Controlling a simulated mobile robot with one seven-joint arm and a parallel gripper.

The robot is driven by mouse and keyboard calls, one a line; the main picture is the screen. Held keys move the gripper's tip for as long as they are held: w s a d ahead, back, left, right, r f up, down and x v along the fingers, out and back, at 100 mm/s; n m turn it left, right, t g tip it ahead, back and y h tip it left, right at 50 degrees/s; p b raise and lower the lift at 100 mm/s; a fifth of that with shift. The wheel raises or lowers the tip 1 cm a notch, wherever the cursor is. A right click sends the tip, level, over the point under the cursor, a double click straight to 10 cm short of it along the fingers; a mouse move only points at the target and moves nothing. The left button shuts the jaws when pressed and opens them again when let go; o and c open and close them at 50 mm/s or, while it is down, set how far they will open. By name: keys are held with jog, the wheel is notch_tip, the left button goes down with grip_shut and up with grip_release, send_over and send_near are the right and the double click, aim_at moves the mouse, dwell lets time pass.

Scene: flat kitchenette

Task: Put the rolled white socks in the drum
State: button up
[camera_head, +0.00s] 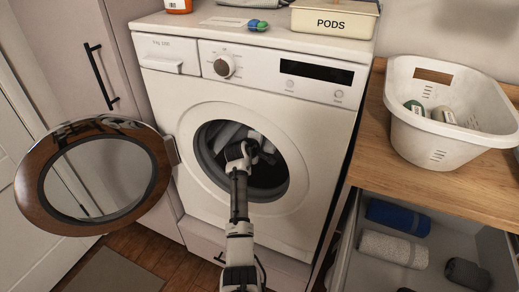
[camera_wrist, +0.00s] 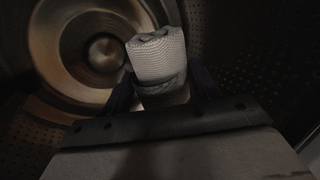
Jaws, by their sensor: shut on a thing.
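The washing machine's drum (camera_head: 208,150) is open, with its round door (camera_head: 100,170) swung out to the left. My arm reaches through the opening, and the gripper's fingers are hidden inside in the head view. In the wrist view my gripper (camera_wrist: 162,92) is shut on the rolled white socks (camera_wrist: 157,58), a pale textured roll held upright between dark fingers. Perforated drum wall (camera_wrist: 235,70) surrounds the roll, and a round metal back (camera_wrist: 105,50) lies beyond. Some grey-white cloth (camera_head: 226,134) shows in the upper part of the drum in the head view.
An open drawer at lower right holds a blue roll (camera_head: 398,217), a light grey roll (camera_head: 393,248) and a dark roll (camera_head: 467,273). A white basket (camera_head: 440,143) with items stands on the wooden counter (camera_head: 390,172). A PODS box (camera_head: 335,21) sits on the machine.

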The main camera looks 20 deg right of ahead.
jog(key=shift+w+d, duration=0.1)
jog(key=o, duration=1)
jog(key=shift+o, duration=0.2)
